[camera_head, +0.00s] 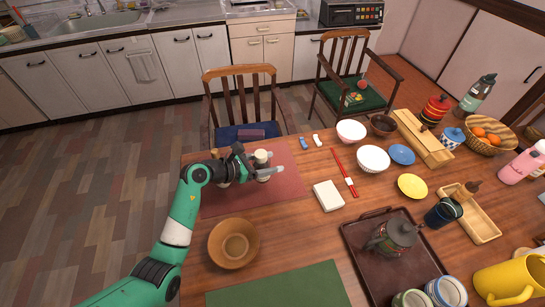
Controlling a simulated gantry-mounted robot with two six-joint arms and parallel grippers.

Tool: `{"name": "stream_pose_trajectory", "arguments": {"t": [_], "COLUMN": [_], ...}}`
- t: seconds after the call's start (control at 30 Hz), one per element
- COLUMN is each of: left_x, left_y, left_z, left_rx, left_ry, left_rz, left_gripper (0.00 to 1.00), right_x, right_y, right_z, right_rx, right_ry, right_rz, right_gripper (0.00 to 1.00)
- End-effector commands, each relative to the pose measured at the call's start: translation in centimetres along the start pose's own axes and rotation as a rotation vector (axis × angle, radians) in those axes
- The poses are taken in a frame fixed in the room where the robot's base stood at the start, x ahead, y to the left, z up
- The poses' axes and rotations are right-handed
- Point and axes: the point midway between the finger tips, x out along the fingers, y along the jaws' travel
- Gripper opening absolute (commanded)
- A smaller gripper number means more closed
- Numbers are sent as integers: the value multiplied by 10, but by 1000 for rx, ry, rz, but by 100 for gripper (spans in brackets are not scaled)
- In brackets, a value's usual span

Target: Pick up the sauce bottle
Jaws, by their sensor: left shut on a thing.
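My left gripper (269,172) comes in from the left over the reddish placemat (285,188) at the table's left far corner. Its fingers are shut around a small pale bottle with a cream top (262,157), which I take to be the sauce bottle. The bottle looks upright. The fingers hide part of it, and I cannot tell if its base touches the mat. My right gripper is not in view.
A wooden bowl (234,243) stands nearer, beside the green mat (280,287). A white box (328,196) and red chopsticks (345,173) lie to the right. A dark tray (357,237) holds a teapot (393,235). A wooden chair (240,85) stands behind the mat.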

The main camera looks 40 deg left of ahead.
Motion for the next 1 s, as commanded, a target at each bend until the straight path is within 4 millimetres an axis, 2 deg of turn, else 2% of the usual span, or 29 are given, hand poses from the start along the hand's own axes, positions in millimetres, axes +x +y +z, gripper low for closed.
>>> {"name": "stream_pose_trajectory", "arguments": {"t": [0.03, 0.13, 0.5, 0.7, 1.0], "left_x": [-8, -19, -60, -76, -91], "left_y": [-3, -9, -38, -50, -61], "left_z": [9, 16, 19, 20, 21], "left_rx": [1, 0, 0, 0, -1], "left_ry": [-2, -2, -1, -1, -1], "left_rz": [0, 0, 1, 1, 0], "left_gripper": [0, 0, 0, 0, 0], "right_x": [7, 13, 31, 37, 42], "right_y": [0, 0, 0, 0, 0], "right_z": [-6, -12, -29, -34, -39], "right_rx": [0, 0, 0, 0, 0], "right_ry": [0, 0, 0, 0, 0], "right_rz": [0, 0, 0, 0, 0], "right_gripper": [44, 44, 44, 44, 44]}}
